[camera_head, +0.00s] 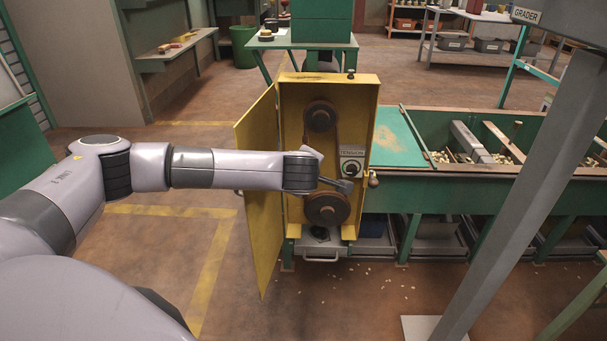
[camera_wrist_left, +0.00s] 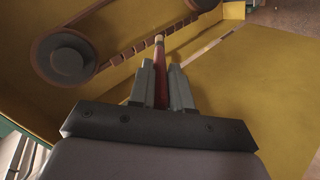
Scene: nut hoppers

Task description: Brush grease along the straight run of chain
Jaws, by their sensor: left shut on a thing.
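My left gripper (camera_wrist_left: 162,82) is shut on the red handle of a brush (camera_wrist_left: 160,72). The brush points away from my wrist, and its pale tip lies at the straight run of chain (camera_wrist_left: 125,55); I cannot tell whether they touch. The chain runs between a large dark sprocket (camera_wrist_left: 66,56) and a second sprocket at the top edge of the wrist view. In the head view the upper sprocket (camera_head: 320,116) and lower sprocket (camera_head: 327,208) sit in an open yellow housing (camera_head: 367,120). My left arm hides part of the chain there. My right gripper is not in view.
The housing's yellow door (camera_head: 257,190) stands open at the left, near my left wrist. A tension panel with a black knob (camera_head: 351,168) is right of the chain. A green hopper bench (camera_head: 450,188) extends right. A grey post (camera_head: 510,210) crosses the right foreground.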

